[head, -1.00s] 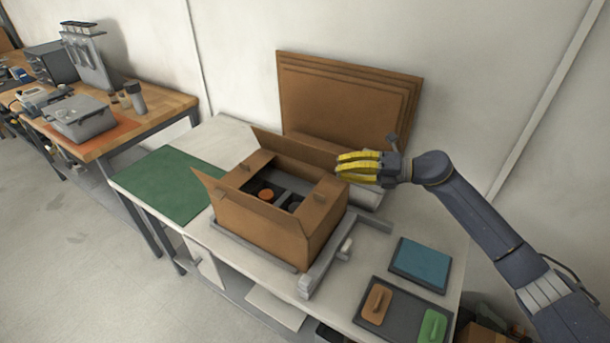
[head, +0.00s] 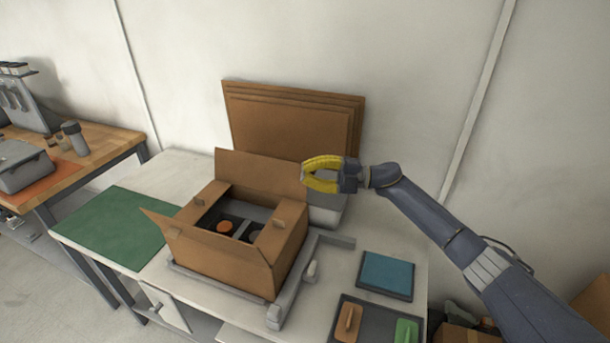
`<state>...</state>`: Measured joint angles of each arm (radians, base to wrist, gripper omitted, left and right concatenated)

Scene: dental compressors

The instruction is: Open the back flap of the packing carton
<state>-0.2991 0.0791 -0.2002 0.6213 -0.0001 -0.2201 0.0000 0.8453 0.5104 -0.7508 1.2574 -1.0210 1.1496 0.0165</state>
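The brown packing carton (head: 222,258) stands on the white table with its top open. Its back flap (head: 258,174) stands up from the far side, its broad face toward me. My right gripper (head: 306,175), with yellow fingers, points left at the right end of the back flap. Its fingers bow around a small gap and overlap the flap's edge in the picture. I cannot tell whether they grip it or only touch it. My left gripper is out of view.
Flat cardboard sheets (head: 290,112) lean on the wall behind the carton. A grey angled rail (head: 290,290) runs along its right side. A blue pad (head: 386,274) and a dark tray (head: 376,318) lie to the right, a green mat (head: 112,230) to the left.

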